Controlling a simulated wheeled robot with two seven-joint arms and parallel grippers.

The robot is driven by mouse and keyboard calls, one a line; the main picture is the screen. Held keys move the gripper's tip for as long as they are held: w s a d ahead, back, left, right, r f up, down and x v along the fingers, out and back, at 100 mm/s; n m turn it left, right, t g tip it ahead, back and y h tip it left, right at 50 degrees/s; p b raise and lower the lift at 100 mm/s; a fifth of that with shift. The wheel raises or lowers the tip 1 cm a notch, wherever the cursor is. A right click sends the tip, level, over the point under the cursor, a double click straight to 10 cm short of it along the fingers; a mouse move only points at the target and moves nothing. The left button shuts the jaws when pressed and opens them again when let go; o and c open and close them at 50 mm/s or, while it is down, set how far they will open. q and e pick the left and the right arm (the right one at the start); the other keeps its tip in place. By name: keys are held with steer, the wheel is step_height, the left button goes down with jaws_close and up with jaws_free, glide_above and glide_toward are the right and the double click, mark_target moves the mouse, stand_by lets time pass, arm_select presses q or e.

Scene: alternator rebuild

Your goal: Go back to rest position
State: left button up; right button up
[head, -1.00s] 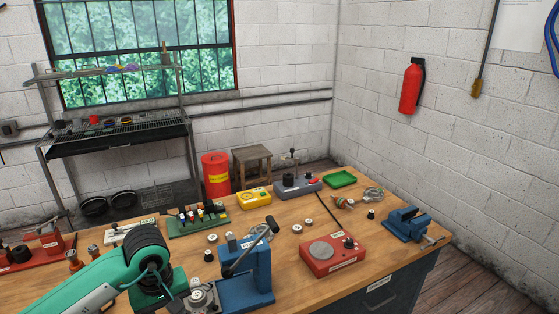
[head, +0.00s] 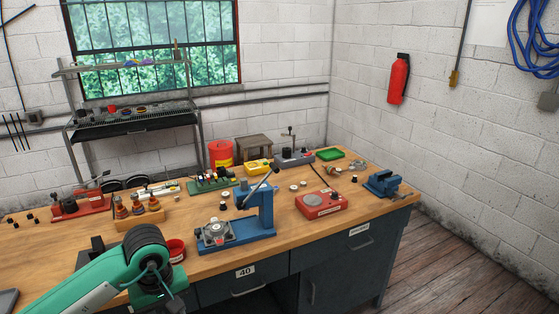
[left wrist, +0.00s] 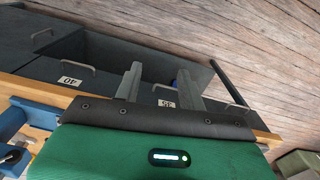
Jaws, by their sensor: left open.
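My left arm comes in from the lower left in the head view, green and grey, in front of the workbench (head: 330,230). Its gripper fingers are hidden below the wrist there. In the left wrist view my left gripper (left wrist: 158,85) shows two grey fingers spread apart with nothing between them. Behind them are the bench's grey drawers (left wrist: 100,85) and the wooden floor. My right gripper is in neither view.
A blue arbor press (head: 265,215) holding a metal part stands near the bench's front edge. Beside it are a red cup (head: 176,250) and a wooden block with copper-coloured parts (head: 140,219). A red tester (head: 321,204) and blue vise (head: 384,185) stand to the right.

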arm_select(q)
steer(key=w+d+f+n+h, duration=0.4)
steer(key=d+f+n+h, duration=0.8)
steer(key=d+n+h, duration=0.25)
steer(key=w+a+f+n+t+y, duration=0.1)
steer(key=a+f+n+t+y, duration=0.35)
steer(key=f+n, duration=0.85)
steer(key=a+f+n+t+y, duration=0.1)
steer(key=a+f+n+t, duration=0.55)
steer(key=f+n, duration=0.65)
steer(key=s+a+f+n+g+y, duration=0.1)
steer(key=s+a+f+n+y, duration=0.2)
steer(key=s+f+n, duration=0.45)
steer(key=s+a+f+n+g+y, duration=0.1)
steer(key=s+a+f+n+y, duration=0.1)
steer(key=s+f+n+y, duration=0.4)
steer(key=s+f+n+g, duration=0.2)
steer(key=s+f+n, duration=0.1)
steer(key=s, duration=0.8)
steer(key=s+f+n+g, duration=0.3)
steer(key=s+f, duration=0.3)
steer(key=s, duration=0.5)
steer(key=s+f+n+g, duration=0.3)
steer(key=s+f, duration=0.1)
steer(key=s, duration=0.7)
steer(key=shift+a+f, duration=0.4)
steer(key=shift+a, duration=0.05)
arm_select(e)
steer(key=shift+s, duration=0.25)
